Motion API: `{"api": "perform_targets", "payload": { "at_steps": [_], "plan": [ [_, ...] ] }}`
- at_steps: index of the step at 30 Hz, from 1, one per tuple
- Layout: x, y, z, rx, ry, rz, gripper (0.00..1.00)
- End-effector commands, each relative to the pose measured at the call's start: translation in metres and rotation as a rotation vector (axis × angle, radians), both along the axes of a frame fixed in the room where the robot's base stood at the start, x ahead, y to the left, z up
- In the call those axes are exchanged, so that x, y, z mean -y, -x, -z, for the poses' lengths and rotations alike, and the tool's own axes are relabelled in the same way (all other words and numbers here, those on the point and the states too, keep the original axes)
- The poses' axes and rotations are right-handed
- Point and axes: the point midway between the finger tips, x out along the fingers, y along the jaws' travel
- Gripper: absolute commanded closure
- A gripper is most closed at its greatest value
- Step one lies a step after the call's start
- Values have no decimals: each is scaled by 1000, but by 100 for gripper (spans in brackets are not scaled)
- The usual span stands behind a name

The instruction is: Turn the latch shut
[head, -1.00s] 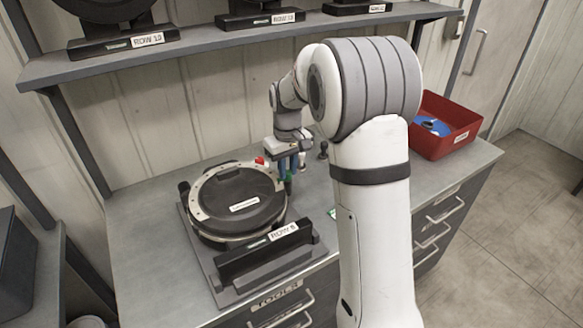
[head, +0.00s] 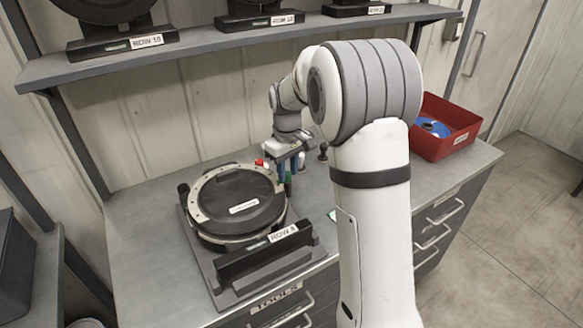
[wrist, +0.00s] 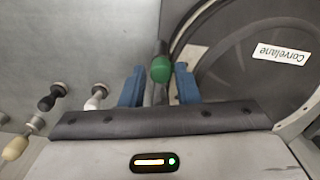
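The seed meter (head: 240,218) lies on its dark base on the bench, with a round black lid in a pale ring. Its latch has a green knob (wrist: 160,69) on a dark stem, beside the housing. The knob also shows small in the head view (head: 288,184). My gripper (wrist: 160,88) has its blue fingers apart, one on each side of the latch. Narrow gaps seem to show beside the knob, so I see no firm grip. In the head view my gripper (head: 290,168) hangs at the meter's right edge. The latch's lower end is hidden.
A red knob (head: 260,162) stands at the meter's far rim. Small black (wrist: 50,99), white (wrist: 97,97) and cream (wrist: 15,148) knobs stand left of my fingers in the wrist view. A red bin (head: 445,138) with blue contents stands right. A shelf (head: 240,38) runs behind.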

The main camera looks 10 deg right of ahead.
Motion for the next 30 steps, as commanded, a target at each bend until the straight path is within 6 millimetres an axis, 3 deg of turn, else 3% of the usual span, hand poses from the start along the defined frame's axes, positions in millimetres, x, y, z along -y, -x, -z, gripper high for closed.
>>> {"api": "perform_targets", "payload": {
  "at_steps": [5, 14, 24, 30],
  "plan": [
    [0, 0, 0, 0, 0, 1, 57],
    [0, -1, -5, 2, -1, 1, 57],
    [0, -3, -59, 4, -1, 1, 57],
    [0, -4, -76, 2, -1, 1, 57]
  ]
}}
